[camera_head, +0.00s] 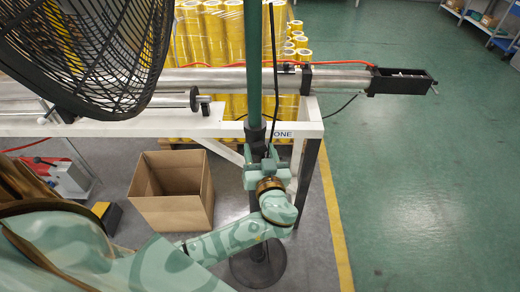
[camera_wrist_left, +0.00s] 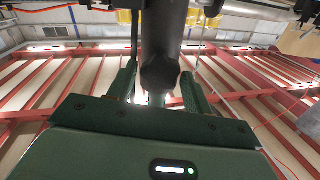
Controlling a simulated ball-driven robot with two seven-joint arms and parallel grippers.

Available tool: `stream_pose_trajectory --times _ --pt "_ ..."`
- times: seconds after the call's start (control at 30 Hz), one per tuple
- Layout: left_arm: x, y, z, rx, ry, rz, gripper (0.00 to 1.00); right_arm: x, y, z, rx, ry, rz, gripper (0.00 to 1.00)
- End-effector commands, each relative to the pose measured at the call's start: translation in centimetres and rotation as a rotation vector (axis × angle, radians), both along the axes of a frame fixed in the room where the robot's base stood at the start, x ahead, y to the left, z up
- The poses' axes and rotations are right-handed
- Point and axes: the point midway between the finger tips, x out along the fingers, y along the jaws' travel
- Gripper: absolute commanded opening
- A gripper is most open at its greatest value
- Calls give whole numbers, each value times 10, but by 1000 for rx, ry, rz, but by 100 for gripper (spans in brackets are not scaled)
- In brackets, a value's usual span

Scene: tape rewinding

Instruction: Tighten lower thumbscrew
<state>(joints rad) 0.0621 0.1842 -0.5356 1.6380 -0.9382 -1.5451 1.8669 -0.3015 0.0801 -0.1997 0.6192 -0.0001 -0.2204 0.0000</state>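A black-caged fan (camera_head: 85,50) stands at the upper left of the head view. A green upright pole (camera_head: 253,70) runs down the middle, with a dark collar (camera_head: 255,135) low on it. My left gripper (camera_head: 262,152) is at this collar, in front of the pole. In the left wrist view a dark rounded knob end (camera_wrist_left: 160,74), seemingly the lower thumbscrew, sits between the two green fingers of my left gripper (camera_wrist_left: 159,82). The fingers are spread on either side of it; I cannot tell whether they touch it. My right gripper is not in view.
A white-framed bench (camera_head: 170,123) with a long metal tube (camera_head: 340,78) lies behind the pole. An open cardboard box (camera_head: 172,190) stands on the floor to the left. A round dark base (camera_head: 260,265) is below. Yellow tape rolls (camera_head: 210,40) are stacked behind. The green floor at right is clear.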

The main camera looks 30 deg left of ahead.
Motion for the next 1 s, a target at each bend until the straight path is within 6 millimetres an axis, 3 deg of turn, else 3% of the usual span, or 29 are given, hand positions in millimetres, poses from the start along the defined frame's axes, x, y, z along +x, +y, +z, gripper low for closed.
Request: stream_pose_trajectory --times 0.03,0.1,0.57,1.0 --pt "0 0 0 0 0 0 35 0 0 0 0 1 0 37" --pt "0 0 0 0 0 0 16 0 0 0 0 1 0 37" --pt "1 0 -2 52 51 1 15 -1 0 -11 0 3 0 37" --pt "1 -1 -1 316 300 2 15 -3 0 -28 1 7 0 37"
